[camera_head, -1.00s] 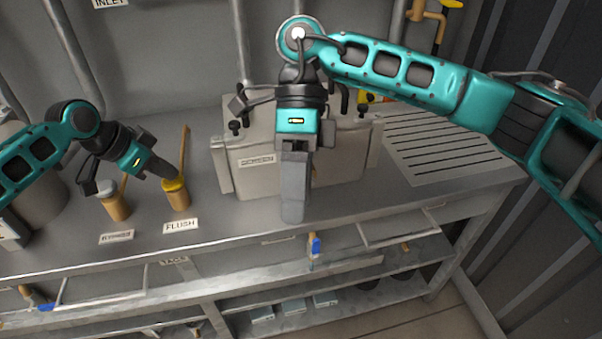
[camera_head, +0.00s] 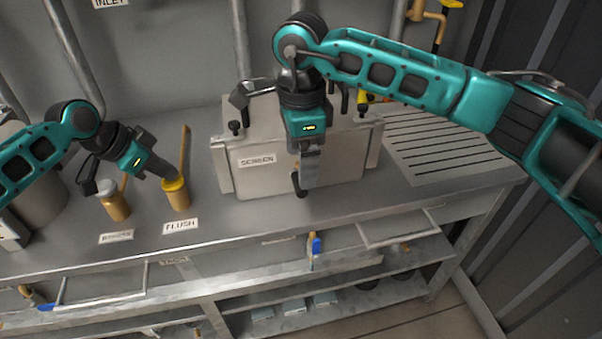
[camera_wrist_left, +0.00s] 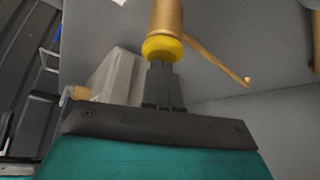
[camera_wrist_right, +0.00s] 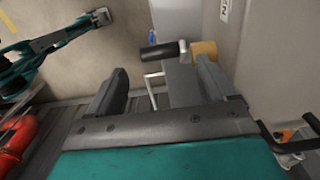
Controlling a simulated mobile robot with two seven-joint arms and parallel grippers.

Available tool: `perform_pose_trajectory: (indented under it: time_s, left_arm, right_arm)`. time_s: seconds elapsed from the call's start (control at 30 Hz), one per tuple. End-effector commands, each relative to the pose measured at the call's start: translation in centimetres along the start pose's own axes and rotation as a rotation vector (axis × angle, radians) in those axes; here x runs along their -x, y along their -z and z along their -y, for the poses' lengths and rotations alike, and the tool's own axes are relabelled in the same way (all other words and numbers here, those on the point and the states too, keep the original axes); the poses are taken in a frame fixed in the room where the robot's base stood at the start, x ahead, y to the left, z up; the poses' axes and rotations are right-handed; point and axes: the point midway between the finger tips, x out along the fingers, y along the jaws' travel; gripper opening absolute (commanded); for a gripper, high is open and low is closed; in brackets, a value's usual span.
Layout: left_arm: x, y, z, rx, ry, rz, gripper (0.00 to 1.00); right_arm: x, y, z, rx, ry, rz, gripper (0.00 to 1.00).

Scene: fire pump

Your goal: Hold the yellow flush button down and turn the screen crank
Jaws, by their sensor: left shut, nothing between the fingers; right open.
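The yellow flush button (camera_head: 175,184) caps a brass post behind the FLUSH label. My left gripper (camera_head: 168,175) is shut and empty, its fingertips at the button's top. In the left wrist view the yellow cap (camera_wrist_left: 160,48) is right at the tips; how far it is pressed I cannot tell. The screen crank's dark handle (camera_head: 298,186) shows at the front of the grey SCREEN box (camera_head: 245,178). My right gripper (camera_head: 309,178) is open in front of the box. In the right wrist view the black crank handle (camera_wrist_right: 157,50) and its brass hub (camera_wrist_right: 203,48) lie beyond the open fingers.
A second brass post with a grey cap (camera_head: 113,200) stands left of the flush button. A slotted drain panel (camera_head: 440,150) lies right of the box. Blue-handled valves (camera_head: 314,246) sit below the bench's front edge. Pipes run up the back wall.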

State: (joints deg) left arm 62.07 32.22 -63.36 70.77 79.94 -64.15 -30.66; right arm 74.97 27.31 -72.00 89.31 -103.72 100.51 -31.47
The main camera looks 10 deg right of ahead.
Motion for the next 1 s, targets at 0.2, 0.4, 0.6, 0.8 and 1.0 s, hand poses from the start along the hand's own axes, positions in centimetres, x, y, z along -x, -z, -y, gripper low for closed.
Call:
perform_pose_trajectory:
  time_s: [0.2, 0.4, 0.6, 0.8, 1.0]
  left_arm:
    - [-0.1, -0.2, 0.0, 0.001, -0.001, 0.005, 0.0]
    - [-0.1, -0.2, 0.0, 0.001, -0.001, 0.005, 0.0]
    - [-0.1, -0.2, 0.0, 0.001, -0.001, 0.005, 0.0]
    - [-0.1, -0.2, 0.0, 0.001, -0.001, 0.005, 0.0]
    - [-0.1, -0.2, 0.0, 0.001, 0.0, 0.005, 0.0]
  right_arm:
    - [-3.4, 0.1, 0.0, -0.003, -0.002, -0.001, 0.84]
    - [-4.5, 0.0, 0.0, -0.002, 0.0, 0.0, 0.84]
    - [-4.5, 0.0, 0.0, -0.002, 0.0, 0.0, 0.84]
    - [-4.5, 0.0, 0.0, -0.002, -0.001, 0.0, 0.7]
    - [-4.5, 0.0, -0.1, 0.0, -0.004, -0.001, 0.51]
